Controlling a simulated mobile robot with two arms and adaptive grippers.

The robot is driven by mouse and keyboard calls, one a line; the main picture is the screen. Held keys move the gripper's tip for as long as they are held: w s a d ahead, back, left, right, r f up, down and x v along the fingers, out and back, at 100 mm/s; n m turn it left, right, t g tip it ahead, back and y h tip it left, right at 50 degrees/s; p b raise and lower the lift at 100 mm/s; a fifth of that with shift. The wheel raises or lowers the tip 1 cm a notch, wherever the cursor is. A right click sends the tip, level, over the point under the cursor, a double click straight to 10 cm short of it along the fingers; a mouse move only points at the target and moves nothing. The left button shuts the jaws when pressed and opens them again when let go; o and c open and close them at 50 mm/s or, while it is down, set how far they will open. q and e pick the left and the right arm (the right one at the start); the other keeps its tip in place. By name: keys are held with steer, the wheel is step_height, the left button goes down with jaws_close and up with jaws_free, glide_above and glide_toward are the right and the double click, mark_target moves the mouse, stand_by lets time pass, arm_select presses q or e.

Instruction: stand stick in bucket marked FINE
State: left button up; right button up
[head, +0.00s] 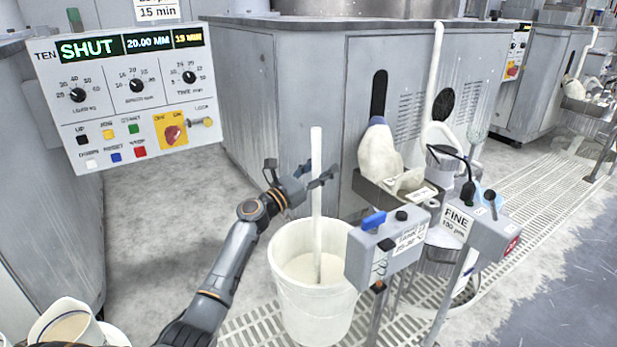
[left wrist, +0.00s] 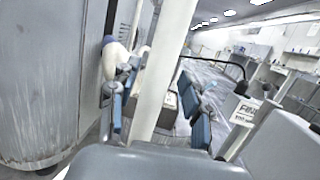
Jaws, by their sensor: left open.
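A long white stick (head: 316,205) stands nearly upright in a white bucket (head: 318,312) of pale slurry. Its lower end is hidden in the slurry. My left gripper (head: 302,176) is open at the stick's upper half, above the rim. In the left wrist view the stick (left wrist: 158,70) passes between the open fingers (left wrist: 158,95); I cannot tell whether they touch it. A grey box with a FINE label (head: 457,221) stands farther right, and it also shows in the left wrist view (left wrist: 243,112). My right gripper is not in view.
A grey control box (head: 390,245) with a blue switch stands close to the bucket's right side. A panel reading SHUT (head: 120,95) is at upper left, and a jug (head: 65,325) at lower left. Floor grating (head: 250,328) lies around the bucket.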

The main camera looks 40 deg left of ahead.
arm_select(q)
steer(key=v, duration=1.1)
steer(key=shift+s, duration=0.2)
stand_by(0.5)
